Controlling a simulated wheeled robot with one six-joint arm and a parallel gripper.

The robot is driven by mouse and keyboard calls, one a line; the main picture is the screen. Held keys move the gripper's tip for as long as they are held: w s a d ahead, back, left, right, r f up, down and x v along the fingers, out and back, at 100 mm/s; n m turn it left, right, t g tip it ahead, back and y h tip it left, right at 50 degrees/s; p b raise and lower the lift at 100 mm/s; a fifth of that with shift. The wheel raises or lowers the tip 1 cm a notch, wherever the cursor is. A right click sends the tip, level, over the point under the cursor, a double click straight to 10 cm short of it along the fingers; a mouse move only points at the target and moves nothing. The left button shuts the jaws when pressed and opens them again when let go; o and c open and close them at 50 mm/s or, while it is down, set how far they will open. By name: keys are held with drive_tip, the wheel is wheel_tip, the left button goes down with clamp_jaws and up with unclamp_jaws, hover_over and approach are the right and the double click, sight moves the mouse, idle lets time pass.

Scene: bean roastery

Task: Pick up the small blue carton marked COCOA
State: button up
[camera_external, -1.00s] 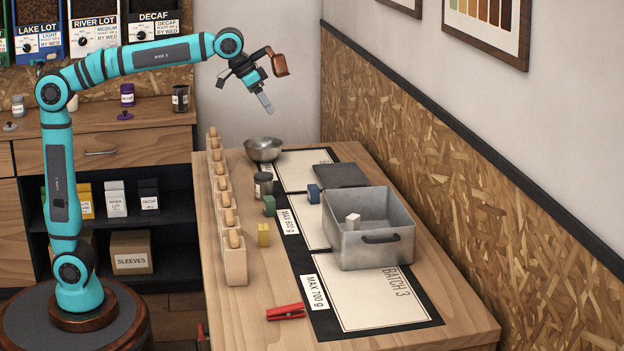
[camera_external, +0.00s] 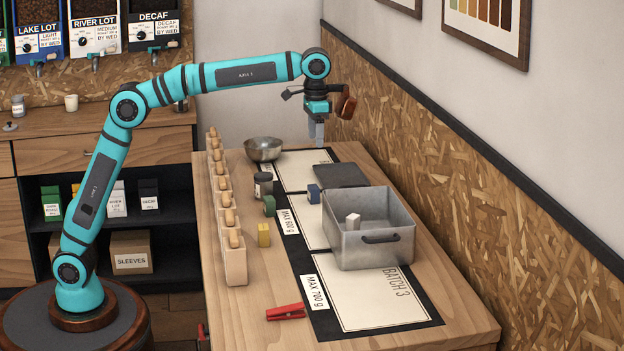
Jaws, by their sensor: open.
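I see no other small blue carton. My gripper (camera_external: 316,140) points straight down above the far end of the table, behind and above the blue block. It is open and holds nothing that I can see.
A red clip (camera_external: 286,312) lies in front.

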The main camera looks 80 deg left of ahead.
hover_over(314, 186)
drive_tip(key=f, duration=1.1)
drive_tip(key=shift+w+f, duration=0.15)
drive_tip(key=shift+w, duration=0.05)
drive_tip(key=shift+s+d+f, duration=0.1)
drive_tip(key=shift+s+f, duration=0.05)
drive_tip(key=shift+f, duration=1.25)
drive_tip(key=shift+s+d+f, duration=0.1)
drive_tip(key=shift+s+f, duration=0.05)
drive_tip(key=shift+f, duration=1.2)
drive_tip(key=shift+c, duration=0.4)
drive_tip(key=c, duration=1)
